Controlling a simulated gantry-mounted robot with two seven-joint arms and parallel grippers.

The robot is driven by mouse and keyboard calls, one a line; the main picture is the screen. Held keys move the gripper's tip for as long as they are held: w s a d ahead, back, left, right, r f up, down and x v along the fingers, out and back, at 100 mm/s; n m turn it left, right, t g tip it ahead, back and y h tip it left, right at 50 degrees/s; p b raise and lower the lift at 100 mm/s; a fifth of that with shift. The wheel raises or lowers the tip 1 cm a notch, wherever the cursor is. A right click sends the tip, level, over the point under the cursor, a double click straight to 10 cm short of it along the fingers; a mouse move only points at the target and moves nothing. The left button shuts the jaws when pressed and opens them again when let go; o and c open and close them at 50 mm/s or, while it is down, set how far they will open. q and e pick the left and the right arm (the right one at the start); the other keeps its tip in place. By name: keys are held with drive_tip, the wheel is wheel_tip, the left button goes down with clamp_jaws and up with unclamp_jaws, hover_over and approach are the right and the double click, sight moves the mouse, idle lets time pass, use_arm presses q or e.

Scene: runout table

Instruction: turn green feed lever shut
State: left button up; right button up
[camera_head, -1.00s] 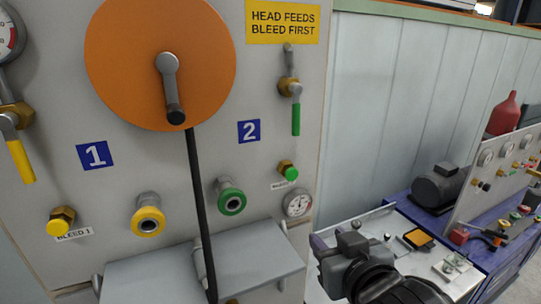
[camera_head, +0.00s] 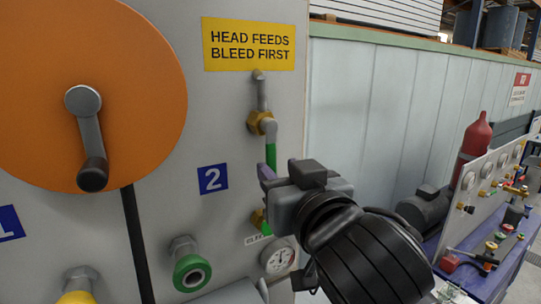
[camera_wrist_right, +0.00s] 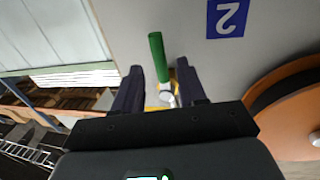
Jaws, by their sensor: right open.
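The green feed lever (camera_head: 271,157) hangs straight down from its brass valve (camera_head: 262,123) on the grey panel, under the yellow sign. My right gripper (camera_head: 267,183) is at the lever's lower part, in front of the panel, and hides its lower end. In the right wrist view the lever (camera_wrist_right: 159,55) shows between the two dark fingers of my open right gripper (camera_wrist_right: 160,75), one finger on each side. The fingers appear apart from the lever; how deep it sits between them I cannot tell. My left gripper is not in view.
An orange disc (camera_head: 130,55) with a grey crank handle (camera_head: 88,135) is left on the panel. A green-ringed port (camera_head: 191,271) and a gauge (camera_head: 278,258) sit below. A blue bench (camera_head: 470,270) with a motor and a red bottle (camera_head: 475,140) stands right.

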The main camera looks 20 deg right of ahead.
sight(273, 165)
drive_tip(key=shift+w+d+p, duration=0.15)
drive_tip(key=shift+w+p, duration=0.45)
drive_tip(key=shift+w, duration=1.9)
clamp_jaws()
